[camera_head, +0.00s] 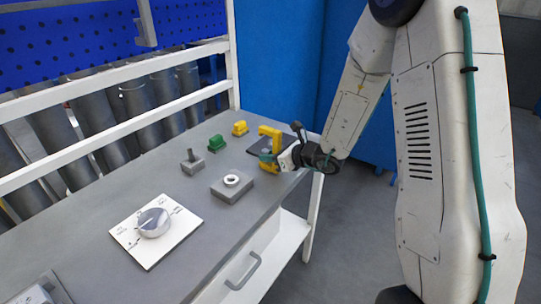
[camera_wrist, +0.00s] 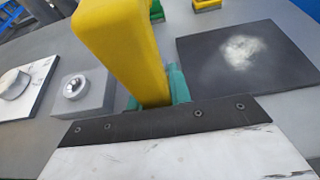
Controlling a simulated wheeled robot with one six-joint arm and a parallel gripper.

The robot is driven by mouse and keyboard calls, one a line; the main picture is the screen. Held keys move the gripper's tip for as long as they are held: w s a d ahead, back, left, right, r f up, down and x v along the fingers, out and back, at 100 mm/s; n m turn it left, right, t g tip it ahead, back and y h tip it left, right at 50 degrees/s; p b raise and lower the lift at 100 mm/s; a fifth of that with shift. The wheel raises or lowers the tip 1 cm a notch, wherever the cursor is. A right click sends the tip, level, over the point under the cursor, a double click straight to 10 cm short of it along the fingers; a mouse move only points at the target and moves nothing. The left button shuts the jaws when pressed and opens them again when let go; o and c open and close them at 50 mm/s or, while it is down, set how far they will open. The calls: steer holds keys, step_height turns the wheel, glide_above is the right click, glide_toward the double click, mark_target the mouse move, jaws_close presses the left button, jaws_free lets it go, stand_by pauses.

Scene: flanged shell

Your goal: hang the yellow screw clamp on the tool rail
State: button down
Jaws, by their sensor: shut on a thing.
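The yellow screw clamp (camera_head: 276,147) stands at the far right of the grey bench, at the front edge of a dark mat. My gripper (camera_head: 270,158) reaches it from the right, its teal fingertips shut on the clamp's body. In the wrist view the clamp (camera_wrist: 122,42) rises large between the teal pads (camera_wrist: 178,84) and leans up to the left. Its lower end is hidden by my gripper, so I cannot tell whether it touches the bench. White horizontal bars (camera_head: 130,128) run behind the bench; I cannot tell which part is the tool rail.
The dark mat (camera_wrist: 268,85) bears a pale patch. Nearby stand a grey block with a white ring (camera_head: 232,188), a grey block with a post (camera_head: 192,163), a green piece (camera_head: 216,144) and a small yellow piece (camera_head: 240,128). A white dial plate (camera_head: 160,245) lies nearer. A blue pegboard (camera_head: 60,45) is behind.

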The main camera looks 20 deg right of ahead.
steer(key=c, duration=1.7)
jaws_free()
steer(key=shift+f, duration=0.15)
steer(key=o, duration=0.4)
